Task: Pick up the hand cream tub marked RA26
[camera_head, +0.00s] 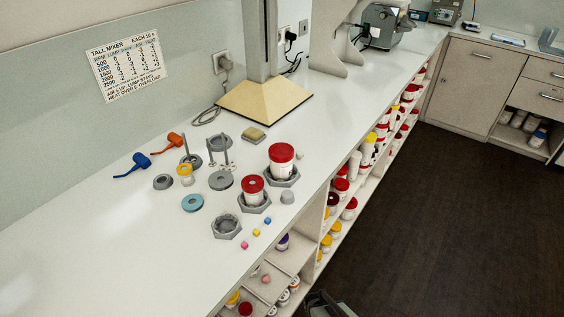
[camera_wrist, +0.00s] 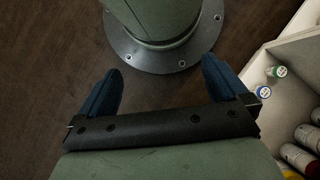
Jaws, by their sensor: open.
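No marking RA26 can be read in either view, so I cannot tell which tub bears it. A larger white tub with a red lid (camera_head: 281,161) stands in a grey hexagonal holder on the counter. A smaller red-lidded tub (camera_head: 252,190) stands in another grey holder in front of it. A small yellow-ringed jar (camera_head: 185,173) stands further left. Many more tubs with red, yellow and purple lids fill the shelves under the counter. My gripper (camera_wrist: 161,88) is open and empty in the wrist view, its blue fingers apart above the dark floor, away from the counter tubs.
The white counter (camera_head: 110,235) has bare room at the front left. An empty hexagonal holder (camera_head: 227,227), grey discs, small coloured cubes and blue and orange tools (camera_head: 133,165) lie around the tubs. A beige-based stand (camera_head: 265,103) rises behind. Shelf bottles (camera_wrist: 300,158) show at the wrist view's right.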

